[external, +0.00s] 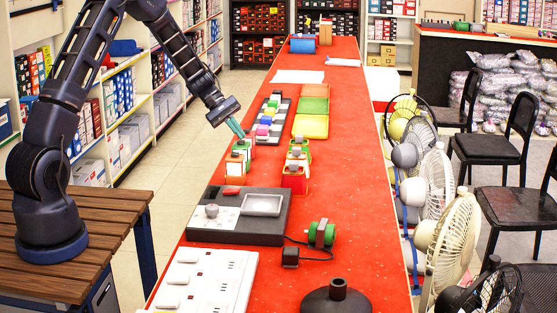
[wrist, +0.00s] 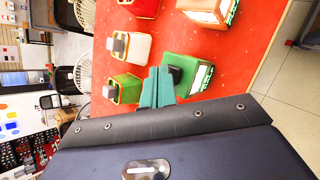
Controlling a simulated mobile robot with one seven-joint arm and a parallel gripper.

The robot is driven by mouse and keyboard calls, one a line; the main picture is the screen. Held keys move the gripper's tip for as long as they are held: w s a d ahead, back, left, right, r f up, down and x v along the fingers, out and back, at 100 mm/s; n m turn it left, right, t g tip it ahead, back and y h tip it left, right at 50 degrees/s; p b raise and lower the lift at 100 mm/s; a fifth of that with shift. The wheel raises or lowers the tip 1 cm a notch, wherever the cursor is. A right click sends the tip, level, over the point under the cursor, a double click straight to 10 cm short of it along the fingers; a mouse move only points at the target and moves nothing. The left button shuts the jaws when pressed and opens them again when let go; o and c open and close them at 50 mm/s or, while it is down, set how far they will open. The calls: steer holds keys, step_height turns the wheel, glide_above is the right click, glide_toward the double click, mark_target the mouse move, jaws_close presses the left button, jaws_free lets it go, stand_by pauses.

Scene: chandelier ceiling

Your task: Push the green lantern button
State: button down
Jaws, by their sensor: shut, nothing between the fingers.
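The green lantern (wrist: 190,70) lies just right of my fingertips in the wrist view, with a dark knob on the side facing them. In the external view the green lantern (external: 249,149) is on the red table, directly below my gripper. My gripper (wrist: 158,72) has teal fingers held together with nothing between them. In the external view my gripper (external: 239,130) points down and right, its tips at the lantern's top. The fingers partly cover the knob in the wrist view; I cannot tell whether they touch it.
An orange lantern (wrist: 207,9), a white-and-red lantern (wrist: 131,48) and a green-and-yellow lantern (wrist: 125,90) stand close by. A dark tray of coloured blocks (external: 269,116) lies behind. A grey control box (external: 265,228) is in front. Fans (external: 447,230) line the right edge.

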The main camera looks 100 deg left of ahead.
steer(key=shift+f, duration=0.25)
stand_by(0.3)
steer(key=shift+r, duration=0.7)
steer(key=shift+r, duration=0.1)
steer(key=shift+r, duration=2.9)
